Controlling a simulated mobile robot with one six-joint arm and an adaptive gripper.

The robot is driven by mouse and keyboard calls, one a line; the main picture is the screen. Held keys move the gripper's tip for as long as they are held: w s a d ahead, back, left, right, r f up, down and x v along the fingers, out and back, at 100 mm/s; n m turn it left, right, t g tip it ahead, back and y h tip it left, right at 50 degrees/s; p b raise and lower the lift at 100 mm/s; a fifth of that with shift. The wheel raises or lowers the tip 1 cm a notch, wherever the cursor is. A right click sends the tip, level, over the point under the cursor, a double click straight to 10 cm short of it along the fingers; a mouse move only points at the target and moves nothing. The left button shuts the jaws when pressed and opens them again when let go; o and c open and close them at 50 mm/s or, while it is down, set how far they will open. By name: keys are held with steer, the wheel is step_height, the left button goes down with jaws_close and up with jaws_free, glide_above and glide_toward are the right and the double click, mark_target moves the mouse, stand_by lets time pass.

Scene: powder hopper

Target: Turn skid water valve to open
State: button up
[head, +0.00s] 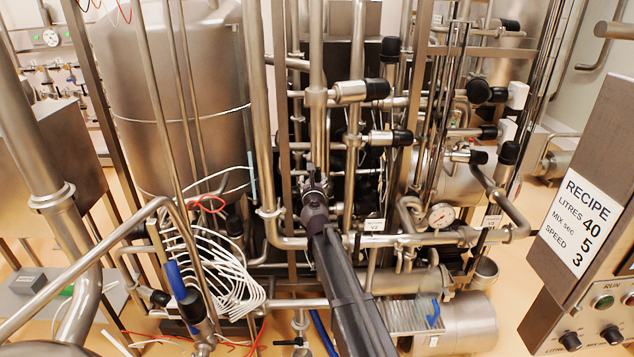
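My gripper (316,178) is at the centre of the head view, at the end of my dark arm reaching up from the bottom edge. It points away, in front of the steel pipes of the skid. Its fingers are small and dark against the pipework, so I cannot tell whether they are open or touching anything. A small white tag reading V2 (374,225) hangs right of the gripper, with a black lever beside it. Another tag (492,221) hangs farther right by a black lever. A blue handle (177,284) is at lower left. I cannot tell which is the skid water valve.
A large steel tank (178,95) stands behind at left. White coiled hose (215,262) hangs below it. A pressure gauge (440,215) sits on the pipe at right. A recipe panel (578,222) is at far right. Dense pipes leave little free room around my gripper.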

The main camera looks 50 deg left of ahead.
steer(key=v, duration=1.6)
steer(key=shift+d, duration=0.25)
stand_by(1.5)
steer(key=shift+s, duration=0.1)
stand_by(0.4)
steer(key=v, duration=1.2)
stand_by(2.5)
